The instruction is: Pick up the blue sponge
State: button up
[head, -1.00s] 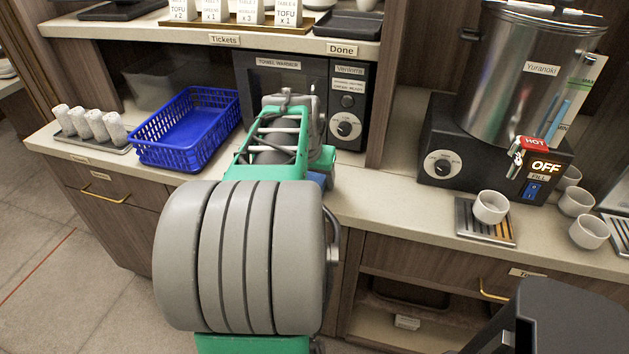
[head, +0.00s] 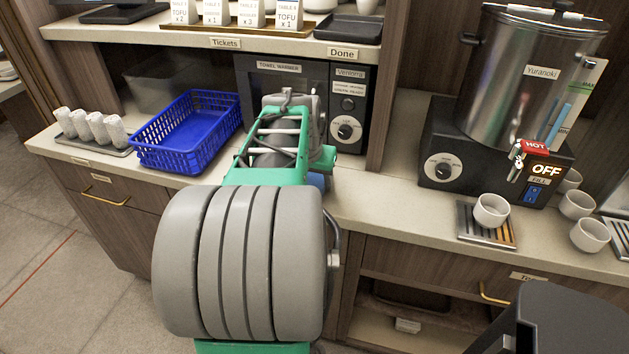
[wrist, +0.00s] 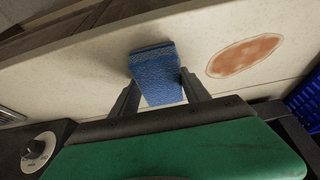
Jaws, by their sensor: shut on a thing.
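The blue sponge (wrist: 157,76) is between the two dark fingers of my gripper (wrist: 159,92) in the wrist view. The fingers are shut on its sides, and its far end sticks out past them over the pale counter. I cannot tell whether it touches the counter or is just above it. In the head view only a small blue piece of the sponge (head: 318,181) shows beside my arm, which hides the fingers and the rest.
A reddish-brown stain (wrist: 245,55) lies on the counter beside the sponge. A blue basket (head: 185,143) and a tray of rolled towels (head: 93,132) are on the left. The towel warmer (head: 285,85) stands behind my arm. A cup (head: 491,210) and an urn (head: 525,75) are on the right.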

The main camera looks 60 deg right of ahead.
aim_at(316, 176)
notch_tip(316, 176, up, 3)
jog(key=shift+s+a+r, duration=0.1)
jog(key=s+a+r, duration=0.1)
jog(key=a+r, duration=0.1)
jog(key=r, duration=0.1)
jog(key=s+a+r, duration=0.1)
jog(key=shift+s+r, duration=0.25)
jog(key=shift+s, duration=0.1)
jog(key=s+a+r, duration=0.4)
jog(key=s+a, duration=0.2)
jog(key=a, duration=0.1)
jog(key=shift+s+r+b, duration=0.25)
jog(key=shift+r+b, duration=0.05)
jog(key=shift+b, duration=0.15)
